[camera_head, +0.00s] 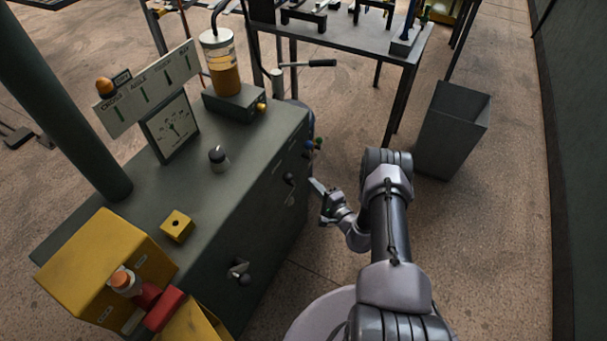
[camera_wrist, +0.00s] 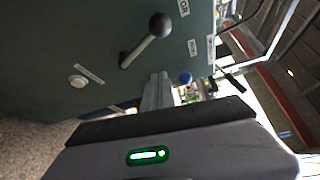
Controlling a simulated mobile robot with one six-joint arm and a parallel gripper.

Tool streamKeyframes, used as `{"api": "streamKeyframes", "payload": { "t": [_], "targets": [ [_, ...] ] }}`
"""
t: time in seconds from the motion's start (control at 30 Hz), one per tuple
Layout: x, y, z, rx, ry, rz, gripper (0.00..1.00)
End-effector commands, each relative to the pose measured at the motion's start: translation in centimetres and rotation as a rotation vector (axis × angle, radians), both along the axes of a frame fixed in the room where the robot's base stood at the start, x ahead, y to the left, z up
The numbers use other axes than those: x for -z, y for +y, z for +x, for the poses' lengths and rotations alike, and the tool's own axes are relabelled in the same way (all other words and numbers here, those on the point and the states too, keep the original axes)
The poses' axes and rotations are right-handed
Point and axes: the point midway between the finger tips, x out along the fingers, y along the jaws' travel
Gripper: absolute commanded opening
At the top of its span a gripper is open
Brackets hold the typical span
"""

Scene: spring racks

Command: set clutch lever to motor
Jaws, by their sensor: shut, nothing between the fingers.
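A lever with a dark ball knob (camera_wrist: 160,25) sticks out from the green cabinet face in the wrist view. It slants up and right. A cut-off label ending in "OR" (camera_wrist: 183,8) is beyond the knob. In the head view one knobbed lever (camera_head: 290,179) is on the cabinet front near my gripper, and another knobbed control (camera_head: 240,272) is lower down; I cannot read which is the clutch. My gripper (camera_head: 318,187) is shut and empty, just right of the upper lever. Its fingers (camera_wrist: 158,90) appear just below the lever in the wrist view, apparently apart from it.
The green cabinet (camera_head: 215,215) carries a gauge (camera_head: 172,128), an amber cylinder (camera_head: 224,72) and yellow boxes (camera_head: 95,262). A white button (camera_wrist: 77,81) and a blue knob (camera_wrist: 185,78) are near the fingers. A grey bin (camera_head: 453,130) and workbench (camera_head: 350,32) stand behind; floor is open at right.

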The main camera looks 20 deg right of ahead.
Motion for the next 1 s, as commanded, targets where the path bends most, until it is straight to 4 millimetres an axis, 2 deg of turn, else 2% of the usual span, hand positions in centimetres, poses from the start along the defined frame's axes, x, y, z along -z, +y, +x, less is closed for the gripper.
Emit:
{"api": "streamKeyframes", "payload": {
  "t": [0.1, 0.23, 0.77, 0.87, 0.97, 1.0],
  "targets": [
    [0.2, -0.5, -2.0, 0.003, 0.000, 0.001, 0.00],
    [0.6, -0.7, -3.3, 0.003, -0.002, 0.000, 0.00],
    [0.6, -0.7, -3.5, -0.001, -0.004, 0.000, 0.00],
    [-2.3, 0.4, -1.8, -0.079, -0.019, 0.016, 0.00],
    [-9.8, 4.4, 1.1, -0.290, -0.029, 0.052, 0.00],
    [-13.5, 6.8, 1.8, -0.400, -0.017, 0.065, 0.00]
  ]
}}
